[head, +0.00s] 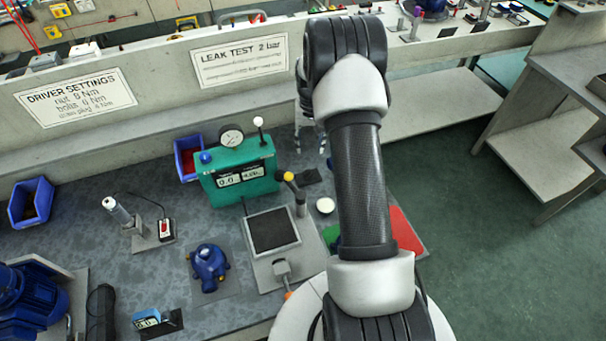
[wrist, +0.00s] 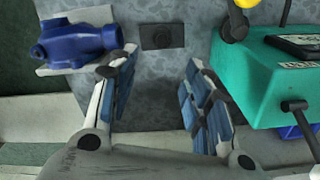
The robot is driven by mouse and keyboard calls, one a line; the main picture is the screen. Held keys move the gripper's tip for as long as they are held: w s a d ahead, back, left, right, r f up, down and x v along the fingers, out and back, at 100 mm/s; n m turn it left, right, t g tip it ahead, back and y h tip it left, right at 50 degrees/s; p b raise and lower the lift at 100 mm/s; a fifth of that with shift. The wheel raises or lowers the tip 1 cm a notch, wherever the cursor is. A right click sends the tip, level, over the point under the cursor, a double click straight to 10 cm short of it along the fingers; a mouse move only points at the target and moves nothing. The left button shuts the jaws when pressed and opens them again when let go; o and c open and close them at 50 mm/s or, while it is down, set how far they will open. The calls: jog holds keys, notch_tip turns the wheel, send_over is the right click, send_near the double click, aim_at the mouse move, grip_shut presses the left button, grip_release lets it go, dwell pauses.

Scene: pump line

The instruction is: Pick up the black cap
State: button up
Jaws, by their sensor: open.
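In the wrist view, a small round black shape, likely the black cap (wrist: 161,38), sits on a dark square pad (wrist: 178,30) on the grey speckled bench. The cap hardly stands out from the pad. My gripper (wrist: 161,62) is open and empty, with its two blue-padded fingers spread apart. The pad shows just beyond the gap between the fingertips. In the head view, the gripper (head: 310,148) is partly hidden behind my arm, and the dark pad (head: 310,177) lies just below it; no cap can be made out there.
A teal leak tester (wrist: 262,80) stands close to the right finger in the wrist view. A blue pump body (wrist: 78,43) lies close to the left finger. In the head view, a yellow-topped post (head: 289,177) and a white round piece (head: 325,205) are near the pad.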

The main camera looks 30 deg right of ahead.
jog(key=b, duration=0.2)
send_over(308, 172)
jog(key=f, duration=0.9)
jog(key=shift+d+f, duration=0.2)
jog(key=shift+d, duration=0.05)
jog(key=shift+w+a+f+b, duration=0.15)
jog(key=shift+f+b, duration=1.15)
jog(key=shift+f, duration=1.4)
jog(key=shift+r, duration=0.1)
jog(key=c, duration=0.6)
